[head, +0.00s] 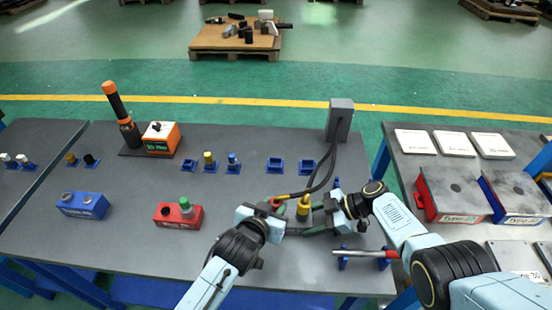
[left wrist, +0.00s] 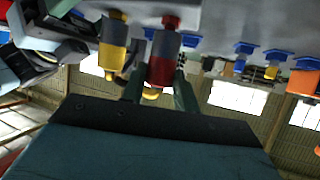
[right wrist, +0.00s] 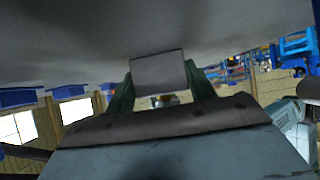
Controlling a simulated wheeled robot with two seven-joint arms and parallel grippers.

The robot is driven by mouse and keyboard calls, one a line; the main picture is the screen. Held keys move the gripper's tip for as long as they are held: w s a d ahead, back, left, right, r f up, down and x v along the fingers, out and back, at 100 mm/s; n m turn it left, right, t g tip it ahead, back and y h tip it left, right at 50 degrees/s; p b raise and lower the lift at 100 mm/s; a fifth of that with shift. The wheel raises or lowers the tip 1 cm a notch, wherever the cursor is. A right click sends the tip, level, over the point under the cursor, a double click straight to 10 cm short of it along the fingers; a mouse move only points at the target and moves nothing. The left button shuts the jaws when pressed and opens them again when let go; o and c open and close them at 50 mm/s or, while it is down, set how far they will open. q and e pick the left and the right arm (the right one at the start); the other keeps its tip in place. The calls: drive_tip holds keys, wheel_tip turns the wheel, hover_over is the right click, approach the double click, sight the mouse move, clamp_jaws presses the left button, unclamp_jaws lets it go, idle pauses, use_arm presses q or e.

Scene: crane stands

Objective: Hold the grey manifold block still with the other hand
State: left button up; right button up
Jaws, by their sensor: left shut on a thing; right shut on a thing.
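The grey manifold block (right wrist: 158,74) fills the space between my right gripper's fingers (right wrist: 160,92) in the right wrist view. In the head view my right gripper (head: 322,218) closes on it from the right, and the arms largely hide it. My left gripper (left wrist: 158,88) is shut on a red-and-grey hose coupling (left wrist: 162,52), whose red part also shows in the head view (head: 277,203). A yellow coupling (head: 303,207) stands upright between the two grippers. In the left wrist view the yellow coupling (left wrist: 113,45) is just left of the red one.
Dark hoses (head: 322,180) run from a grey post (head: 340,119) down to the couplings. A red-handled metal tool (head: 365,254) rests on blue holders at the front right. A red box (head: 178,214) and a blue box (head: 83,205) stand left.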

use_arm(q)
drive_tip(key=shift+f, duration=0.4)
drive_tip(key=o, duration=1.1)
drive_tip(key=shift+s+r, duration=0.1)
drive_tip(key=shift+v, duration=2.45)
drive_tip(key=v, duration=1.2)
drive_tip(key=shift+r, duration=0.1)
